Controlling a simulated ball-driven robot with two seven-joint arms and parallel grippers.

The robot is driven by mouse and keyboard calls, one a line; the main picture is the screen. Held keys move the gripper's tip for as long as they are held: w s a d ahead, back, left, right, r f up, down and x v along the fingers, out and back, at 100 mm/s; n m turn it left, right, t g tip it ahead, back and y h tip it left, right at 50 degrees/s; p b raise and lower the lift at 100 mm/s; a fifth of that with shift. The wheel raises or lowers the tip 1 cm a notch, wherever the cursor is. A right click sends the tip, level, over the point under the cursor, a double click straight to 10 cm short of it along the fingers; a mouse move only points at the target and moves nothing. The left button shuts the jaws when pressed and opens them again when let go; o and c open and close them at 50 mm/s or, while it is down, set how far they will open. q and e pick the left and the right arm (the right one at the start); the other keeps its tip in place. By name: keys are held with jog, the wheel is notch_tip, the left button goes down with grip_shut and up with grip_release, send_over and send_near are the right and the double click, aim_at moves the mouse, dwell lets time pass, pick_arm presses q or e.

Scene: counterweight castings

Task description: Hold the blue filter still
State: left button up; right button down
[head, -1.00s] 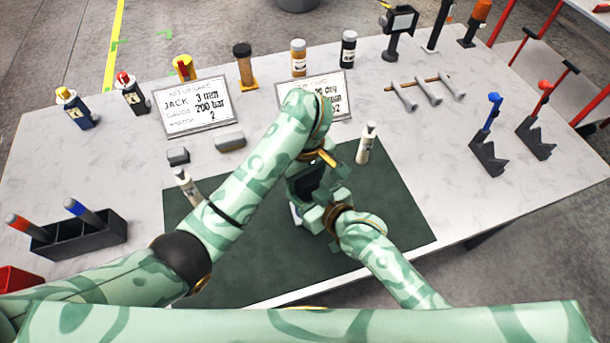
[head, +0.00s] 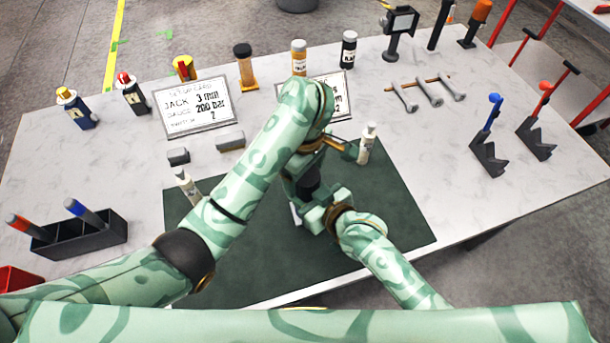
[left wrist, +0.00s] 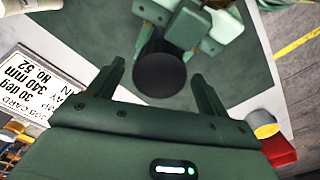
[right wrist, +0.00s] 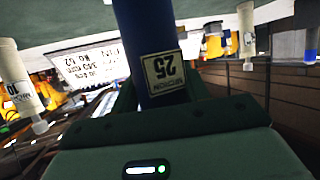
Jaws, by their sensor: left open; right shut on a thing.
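The blue filter (right wrist: 150,35) is a blue cylinder with a white label reading 25 micron. My right gripper (right wrist: 155,92) is shut on it in the right wrist view. Its round black end (left wrist: 160,75) shows in the left wrist view, between and beyond the spread fingers of my left gripper (left wrist: 158,68), which is open. I cannot tell any touch there. In the head view the black end (head: 310,182) shows below my left gripper (head: 318,163), with my right gripper (head: 312,208) beside it. My arms hide most of the filter in that view.
The dark green mat (head: 390,205) lies beneath. Cream filters stand at its left (head: 188,187) and right (head: 367,143). Behind are a setup card (head: 193,105), a second card partly hidden by my left arm (head: 338,92), and two grey blocks. A black holder (head: 80,237) stands left.

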aim_at(305, 199)
pick_arm(q)
notch_tip(305, 199, up, 2)
jog(key=shift+r, duration=0.2)
jog(key=shift+c, duration=0.5)
jog(key=r+m, duration=0.1)
jog(key=r, duration=0.1)
jog(key=shift+w+r+m, duration=0.2)
jog(key=shift+r+m, duration=0.2)
jog(key=shift+s, duration=0.1)
jog(key=shift+m, duration=0.3)
notch_tip(305, 199, down, 8)
jog(key=shift+r, duration=0.2)
jog(key=c, duration=1)
jog(key=n, duration=0.5)
jog(key=shift+s+d, duration=0.1)
jog(key=shift+d, duration=0.05)
jog(key=shift+n, duration=1)
